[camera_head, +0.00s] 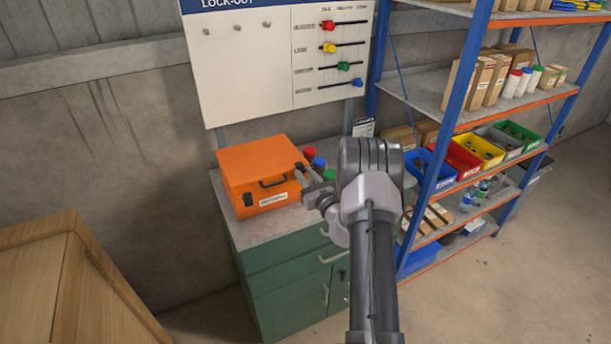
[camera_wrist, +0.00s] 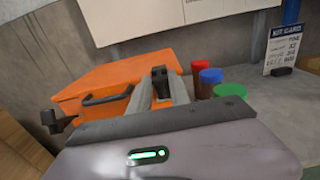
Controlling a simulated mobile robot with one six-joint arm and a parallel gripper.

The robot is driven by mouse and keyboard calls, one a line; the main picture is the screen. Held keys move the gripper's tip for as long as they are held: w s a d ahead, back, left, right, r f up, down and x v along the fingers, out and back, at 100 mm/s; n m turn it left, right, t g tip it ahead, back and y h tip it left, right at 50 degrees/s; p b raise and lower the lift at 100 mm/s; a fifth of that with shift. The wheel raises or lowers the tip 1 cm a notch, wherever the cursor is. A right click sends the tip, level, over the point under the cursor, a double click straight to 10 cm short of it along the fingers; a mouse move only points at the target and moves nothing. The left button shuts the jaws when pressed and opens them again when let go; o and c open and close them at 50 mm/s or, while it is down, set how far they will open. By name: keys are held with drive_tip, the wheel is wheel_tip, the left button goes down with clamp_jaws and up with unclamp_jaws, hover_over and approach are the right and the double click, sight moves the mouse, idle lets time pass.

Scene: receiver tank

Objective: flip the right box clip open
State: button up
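The orange box (camera_head: 255,160) sits shut on a green cabinet; it also shows in the wrist view (camera_wrist: 120,75). Its front has a dark handle (camera_wrist: 105,98) and a dark left clip (camera_wrist: 54,122). The right clip (camera_wrist: 158,76) is a dark piece at the box's right front, seen between my fingertips in the wrist view. The fingers (camera_wrist: 159,90) stand apart, one on each side of the clip. Whether they touch it is unclear.
Red, blue and green-lidded jars (camera_wrist: 209,76) stand close to the right of the box. A kit card (camera_wrist: 284,47) stands behind them. A blue shelving rack (camera_head: 455,110) is right of the cabinet (camera_head: 290,290). A lock-out board (camera_head: 245,60) hangs behind.

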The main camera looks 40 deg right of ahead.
sight(303, 172)
clamp_jaws()
drive_tip(key=shift+f+b, duration=0.15)
drive_tip(key=shift+b, duration=0.25)
drive_tip(key=shift+s+a+f+t+h+b, duration=0.1)
drive_tip(key=shift+s+f+t+h+b, duration=0.4)
drive_tip(key=shift+t+b, duration=2.05)
drive_tip(key=shift+s+a+f+t+h+b, duration=0.25)
drive_tip(key=shift+f+b, duration=0.5)
drive_tip(key=shift+b, duration=3.95)
drive_tip(key=shift+s+d+f+t+h+b, duration=0.2)
drive_tip(key=shift+f+t+b, duration=0.9)
drive_tip(key=shift+b, duration=2.5)
drive_tip(key=shift+s+a+r+t, duration=0.1)
drive_tip(key=shift+r+t, duration=0.35)
drive_tip(key=shift+t, duration=0.15)
